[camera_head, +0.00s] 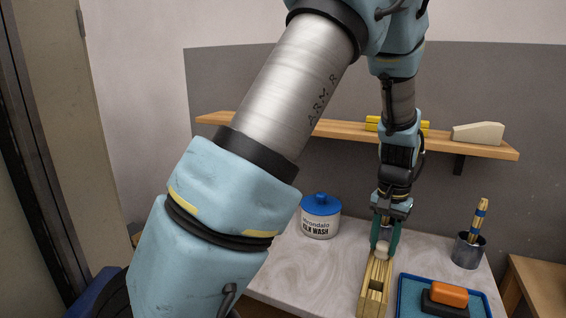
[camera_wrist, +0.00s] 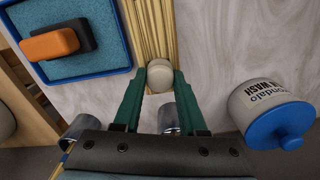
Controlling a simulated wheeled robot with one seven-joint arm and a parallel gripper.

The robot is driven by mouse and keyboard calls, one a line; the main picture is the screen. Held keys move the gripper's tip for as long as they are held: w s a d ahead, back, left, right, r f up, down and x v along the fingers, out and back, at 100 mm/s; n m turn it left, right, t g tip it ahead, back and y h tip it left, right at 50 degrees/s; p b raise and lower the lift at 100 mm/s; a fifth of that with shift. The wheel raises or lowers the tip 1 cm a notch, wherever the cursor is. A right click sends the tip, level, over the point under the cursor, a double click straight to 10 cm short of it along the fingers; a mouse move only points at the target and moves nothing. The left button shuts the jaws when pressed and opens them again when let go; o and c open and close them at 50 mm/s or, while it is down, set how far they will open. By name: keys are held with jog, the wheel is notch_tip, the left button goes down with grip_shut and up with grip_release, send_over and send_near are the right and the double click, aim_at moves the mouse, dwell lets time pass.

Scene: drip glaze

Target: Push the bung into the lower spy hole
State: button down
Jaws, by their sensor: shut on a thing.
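My gripper (camera_head: 385,236) is shut on a cream, rounded bung (camera_head: 382,251). In the wrist view the bung (camera_wrist: 160,75) sits between the two green fingertips (camera_wrist: 160,78). It is over or against the end part of a yellow wooden slatted piece (camera_head: 370,296); I cannot tell whether it touches it. That piece has a dark square gap in its top and also shows in the wrist view (camera_wrist: 144,22). No spy hole can be made out for certain in either view.
A kiln wash jar (camera_head: 320,218) stands left of my gripper. A blue tray (camera_head: 403,299) with an orange block (camera_head: 450,294) on a dark block is at front right. A metal cup (camera_head: 467,252) holds brushes. A wooden shelf (camera_head: 340,130) runs along the wall behind.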

jog(key=shift+r, duration=0.1)
jog(key=shift+r+p, duration=2)
jog(key=shift+r, duration=0.45)
